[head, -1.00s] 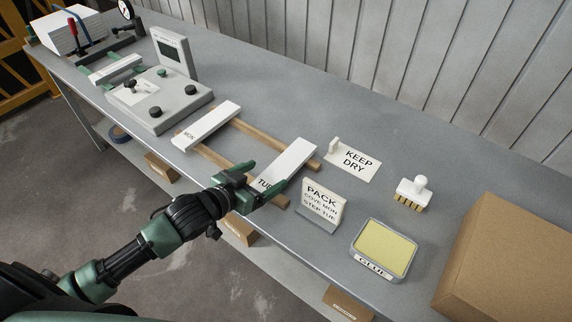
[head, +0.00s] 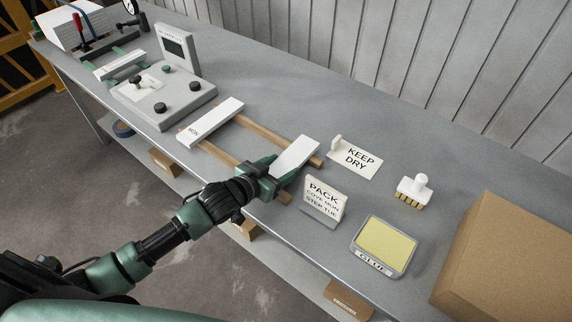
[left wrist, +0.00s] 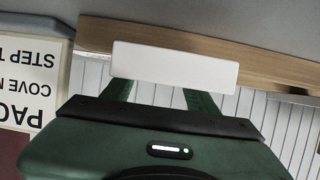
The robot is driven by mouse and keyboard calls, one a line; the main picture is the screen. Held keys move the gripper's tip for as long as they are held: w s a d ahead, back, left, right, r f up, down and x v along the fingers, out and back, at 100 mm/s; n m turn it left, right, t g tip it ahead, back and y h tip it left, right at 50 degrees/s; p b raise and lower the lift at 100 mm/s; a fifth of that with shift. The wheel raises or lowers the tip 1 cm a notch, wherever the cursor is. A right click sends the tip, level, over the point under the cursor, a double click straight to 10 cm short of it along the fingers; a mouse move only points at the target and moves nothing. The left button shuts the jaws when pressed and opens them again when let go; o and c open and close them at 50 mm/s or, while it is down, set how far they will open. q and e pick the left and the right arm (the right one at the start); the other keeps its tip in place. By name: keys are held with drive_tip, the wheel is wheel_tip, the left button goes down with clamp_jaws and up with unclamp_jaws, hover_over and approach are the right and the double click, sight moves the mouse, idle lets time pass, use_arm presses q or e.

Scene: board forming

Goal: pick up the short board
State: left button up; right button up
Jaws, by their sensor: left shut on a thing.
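A white board (head: 299,152) lies at the right end of two wooden rails (head: 262,141). My left gripper (head: 277,173) is shut on the near end of this board. The gripper hides the board's near end and the "TUE" lettering. In the left wrist view the board's white end (left wrist: 175,64) sits between the green fingers, in front of a wooden rail (left wrist: 265,62). I cannot tell whether it touches the rails. A second white board (head: 212,121), marked "MON", lies across the left end of the rails. My right gripper is not in view.
A "PACK" sign (head: 324,197) stands close to the right of my left gripper. A glue tray (head: 384,246), a brush (head: 414,188), a "KEEP DRY" card (head: 356,158) and a cardboard box (head: 510,262) are further right. A grey control panel (head: 165,101) is on the left.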

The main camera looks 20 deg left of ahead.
use_arm(q)
drive_tip(key=shift+r, duration=0.1)
wheel_tip(320, 180, up, 20)
idle(0.5)
drive_tip(key=o, duration=1)
drive_tip(key=c, duration=1)
drive_tip(key=shift+r, duration=0.1)
wheel_tip(320, 180, up, 7)
drive_tip(key=n+y, duration=0.4)
hover_over(281, 169)
drive_tip(key=s, duration=0.4)
drive_tip(key=shift+s+a+r+t+y, duration=0.2)
drive_tip(key=shift+s+a+t+y, duration=0.1)
drive_tip(key=shift+s+a+t, duration=0.15)
